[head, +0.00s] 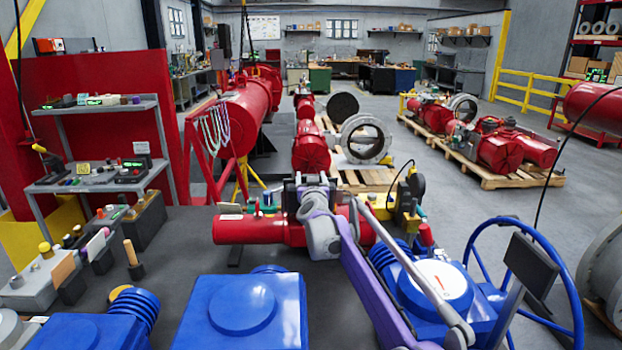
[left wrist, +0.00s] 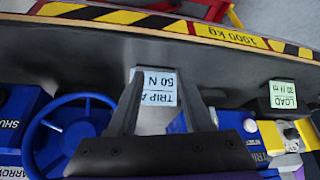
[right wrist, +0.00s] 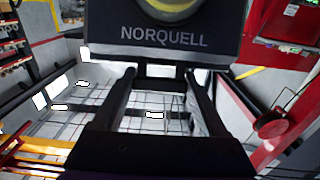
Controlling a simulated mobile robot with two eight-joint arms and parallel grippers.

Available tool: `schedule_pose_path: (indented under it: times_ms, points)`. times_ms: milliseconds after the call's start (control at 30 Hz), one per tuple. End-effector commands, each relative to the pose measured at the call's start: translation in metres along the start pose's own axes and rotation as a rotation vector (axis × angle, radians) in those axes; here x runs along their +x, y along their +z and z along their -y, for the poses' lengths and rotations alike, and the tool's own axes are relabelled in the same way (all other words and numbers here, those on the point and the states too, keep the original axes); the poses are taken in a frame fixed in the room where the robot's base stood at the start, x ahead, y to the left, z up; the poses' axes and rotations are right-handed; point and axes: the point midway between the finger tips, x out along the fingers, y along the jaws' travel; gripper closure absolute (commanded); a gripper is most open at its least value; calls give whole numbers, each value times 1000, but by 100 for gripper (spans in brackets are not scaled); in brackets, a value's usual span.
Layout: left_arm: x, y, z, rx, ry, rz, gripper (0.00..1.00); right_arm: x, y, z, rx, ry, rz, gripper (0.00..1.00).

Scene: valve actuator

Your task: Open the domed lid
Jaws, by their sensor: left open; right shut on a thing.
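I cannot tell for sure which part is the domed lid. In the head view, a round white dial top (head: 440,284) with a red mark sits on the blue actuator at right. A low round blue cover (head: 243,306) tops the middle blue housing. My right gripper (head: 314,186) is over the red cylinder; what it grips is hidden.
A blue handwheel (head: 530,285) and a dark flat panel (head: 531,264) stand at right. The red cylinder (head: 262,230) crosses the bench. Wooden-handled tools (head: 131,255) and small boxes crowd the left. In the left wrist view, hazard tape (left wrist: 180,24) runs along an edge.

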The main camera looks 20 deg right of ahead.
Motion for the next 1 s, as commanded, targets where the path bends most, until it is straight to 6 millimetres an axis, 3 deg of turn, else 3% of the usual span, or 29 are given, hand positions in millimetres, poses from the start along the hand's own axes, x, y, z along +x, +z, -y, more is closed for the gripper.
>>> schedule_pose_path:
  times_ms: [300, 667, 700, 800, 1000]
  points:
    - [-9, -10, 0, 0, 0, -8, 50, 24, -16, -1, -1, 2, -3, 100]
    - [-9, -9, 0, 0, 0, -8, 50, 27, -14, 0, -1, 1, 0, 100]
    - [-9, -9, 0, 0, 0, -8, 50, 27, -14, 0, -1, 0, 0, 18]
    - [-9, -9, 0, 0, 0, -8, 50, 27, -14, 0, -1, 0, 0, 0]
    - [-9, -9, 0, 0, 0, -8, 50, 27, -14, 0, 0, 0, 0, 0]
